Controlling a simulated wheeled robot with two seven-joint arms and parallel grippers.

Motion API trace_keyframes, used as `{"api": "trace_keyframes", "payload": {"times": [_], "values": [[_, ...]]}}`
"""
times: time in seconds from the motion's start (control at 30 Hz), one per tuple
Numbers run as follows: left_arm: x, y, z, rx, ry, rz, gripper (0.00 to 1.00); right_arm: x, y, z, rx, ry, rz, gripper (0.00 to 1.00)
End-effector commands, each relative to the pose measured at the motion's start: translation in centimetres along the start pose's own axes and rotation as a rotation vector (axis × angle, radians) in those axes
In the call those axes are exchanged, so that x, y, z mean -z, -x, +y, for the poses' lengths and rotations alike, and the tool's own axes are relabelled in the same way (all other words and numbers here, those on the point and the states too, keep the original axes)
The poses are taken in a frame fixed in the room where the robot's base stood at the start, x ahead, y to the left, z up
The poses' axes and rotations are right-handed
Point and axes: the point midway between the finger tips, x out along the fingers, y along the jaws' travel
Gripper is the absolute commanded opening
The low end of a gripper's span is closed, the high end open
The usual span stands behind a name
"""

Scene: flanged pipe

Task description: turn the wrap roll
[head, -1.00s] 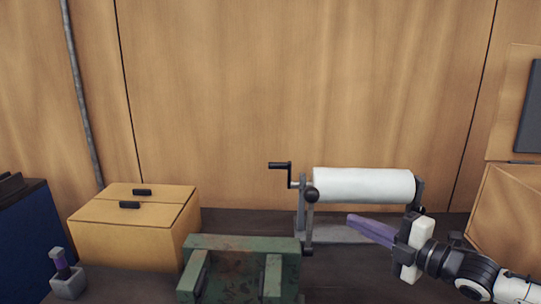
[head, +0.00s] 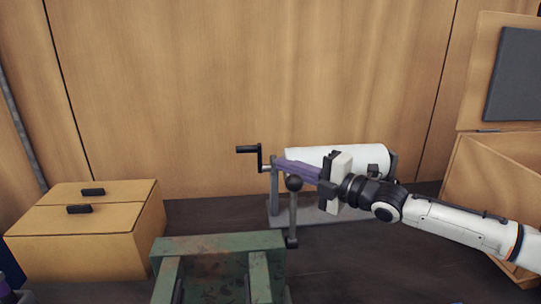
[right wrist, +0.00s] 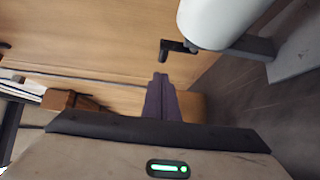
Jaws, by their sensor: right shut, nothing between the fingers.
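The white wrap roll (head: 350,156) lies level on a grey stand (head: 318,215) at the back of the bench. A dark crank handle (head: 247,149) sticks out at its left end. My right gripper (head: 285,170) is shut and empty, its purple fingers pointing left in front of the roll towards the crank end. It hides part of the roll. In the right wrist view the closed fingers (right wrist: 160,80) point towards the crank handle (right wrist: 164,50), with a gap between them in the picture. The roll (right wrist: 220,20) is at upper right there.
A green vise-like block (head: 215,245) with a black-knobbed lever (head: 293,184) stands in front of the stand. A yellow box with two dark handles (head: 85,240) is at left. An open wooden box (head: 500,185) is at right. Dark bench shows between them.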

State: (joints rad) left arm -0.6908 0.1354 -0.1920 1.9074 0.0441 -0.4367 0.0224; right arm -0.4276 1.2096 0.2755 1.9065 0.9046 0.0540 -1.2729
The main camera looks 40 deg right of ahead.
Motion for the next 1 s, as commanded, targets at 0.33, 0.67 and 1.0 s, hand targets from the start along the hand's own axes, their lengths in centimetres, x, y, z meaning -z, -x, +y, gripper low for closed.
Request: {"api": "trace_keyframes", "payload": {"times": [0.33, 0.67, 1.0], "values": [[-1.9, -3.1, -0.5, 0.002, -0.003, 0.015, 0.31, -0.1, -2.9, 0.0, -0.006, 0.001, -0.001, 0.00], [-3.2, -3.9, -0.6, 0.002, -0.002, 0.008, 0.31, -0.2, -5.2, 0.0, -0.004, 0.001, 0.001, 0.00], [-4.9, -5.7, -0.5, -0.002, -0.010, 0.005, 0.31, -2.2, -6.9, -0.6, -0.005, -0.002, -0.010, 0.00]]}}
